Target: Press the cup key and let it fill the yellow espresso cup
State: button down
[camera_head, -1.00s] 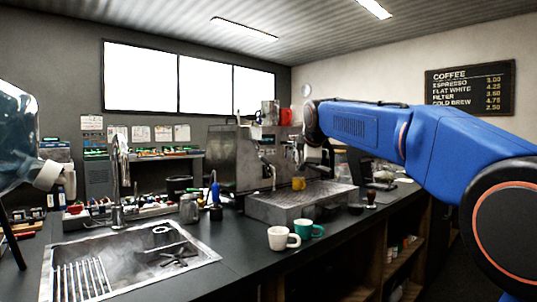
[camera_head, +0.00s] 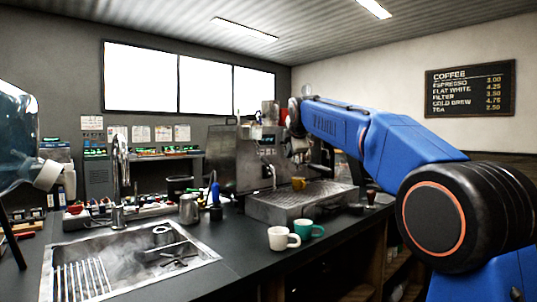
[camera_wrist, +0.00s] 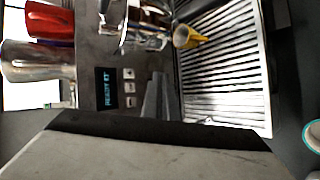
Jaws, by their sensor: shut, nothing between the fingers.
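The espresso machine (camera_head: 240,155) stands on the counter with its lit display (camera_wrist: 106,88). A column of square keys (camera_wrist: 129,88) sits beside the display in the wrist view; I cannot read which is the cup key. The yellow espresso cup (camera_head: 299,184) stands on the drip tray (camera_head: 265,208), and it also shows in the wrist view (camera_wrist: 185,37). My gripper (camera_wrist: 158,78) is shut and empty. In the wrist view its tips appear just right of the keys, apart from them; depth is hard to tell. In the head view my arm hides part of the machine.
A white cup (camera_head: 280,238) and a teal cup (camera_head: 306,229) stand on the counter before the drip tray. A red cup (camera_wrist: 50,20) and a metal pitcher (camera_wrist: 35,60) sit on top of the machine. A sink (camera_head: 135,265) lies at the left.

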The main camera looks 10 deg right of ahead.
jog(key=w+a, duration=0.5)
jog(key=w, duration=0.1)
jog(key=shift+w, duration=0.4)
dwell(2.0)
jog(key=shift+w+a, duration=0.2)
jog(key=shift+w, duration=0.15)
jog(key=shift+w+a, duration=0.3)
jog(key=shift+w, duration=0.05)
dwell(0.9)
jog(key=shift+s+d, duration=0.1)
dwell(0.3)
jog(key=shift+s+d, duration=0.45)
jog(key=shift+s, duration=0.2)
jog(key=shift+s+d, duration=0.75)
jog(key=shift+s, duration=0.25)
jog(key=shift+s+d, duration=0.7)
jog(key=shift+s, duration=0.3)
jog(key=shift+s, duration=0.1)
